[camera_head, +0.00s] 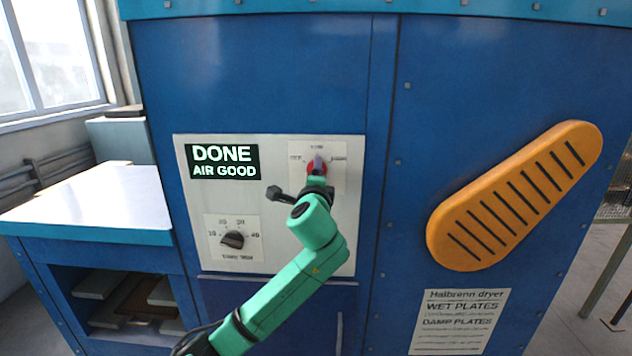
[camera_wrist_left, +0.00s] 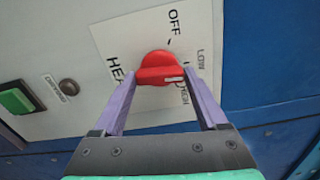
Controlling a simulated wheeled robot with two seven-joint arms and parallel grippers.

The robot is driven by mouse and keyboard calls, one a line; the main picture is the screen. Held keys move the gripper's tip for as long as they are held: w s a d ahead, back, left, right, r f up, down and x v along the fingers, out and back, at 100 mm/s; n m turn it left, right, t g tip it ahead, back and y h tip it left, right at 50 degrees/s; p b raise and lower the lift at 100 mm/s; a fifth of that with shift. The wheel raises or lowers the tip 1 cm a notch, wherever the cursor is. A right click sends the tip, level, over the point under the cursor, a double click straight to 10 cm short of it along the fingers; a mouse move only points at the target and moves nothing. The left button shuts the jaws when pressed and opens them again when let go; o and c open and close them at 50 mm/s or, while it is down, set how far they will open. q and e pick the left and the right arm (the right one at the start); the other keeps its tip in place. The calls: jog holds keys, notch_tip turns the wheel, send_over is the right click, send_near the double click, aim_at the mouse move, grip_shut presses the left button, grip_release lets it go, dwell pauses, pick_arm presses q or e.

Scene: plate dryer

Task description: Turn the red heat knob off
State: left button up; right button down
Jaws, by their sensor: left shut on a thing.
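The red heat knob (camera_head: 313,170) sits on a white plate at the upper right of the dryer's pale panel (camera_head: 275,205). In the left wrist view the red knob (camera_wrist_left: 156,66) is between the purple fingers of my left gripper (camera_wrist_left: 157,80), which is shut on it. The knob's white mark points to the right there, toward the LOW and HIGH side and away from the OFF label (camera_wrist_left: 175,20). In the head view my left gripper (camera_head: 318,164) partly covers the knob. My right gripper is not in view.
A lit display (camera_head: 222,162) reads DONE, AIR GOOD. A black timer knob (camera_head: 232,240) is at the panel's lower left. A large orange handle (camera_head: 515,195) is on the blue front to the right. A white-topped bench (camera_head: 90,205) stands at the left.

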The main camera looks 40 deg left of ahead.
pick_arm(q)
jog(key=shift+r+n+b, duration=0.2)
jog(key=shift+n+b, duration=2.05)
jog(key=shift+n, duration=4.35)
jog(key=shift+r, duration=0.1)
jog(key=o, duration=1.3)
jog(key=shift+w+f, duration=0.1)
jog(key=shift+f, duration=0.1)
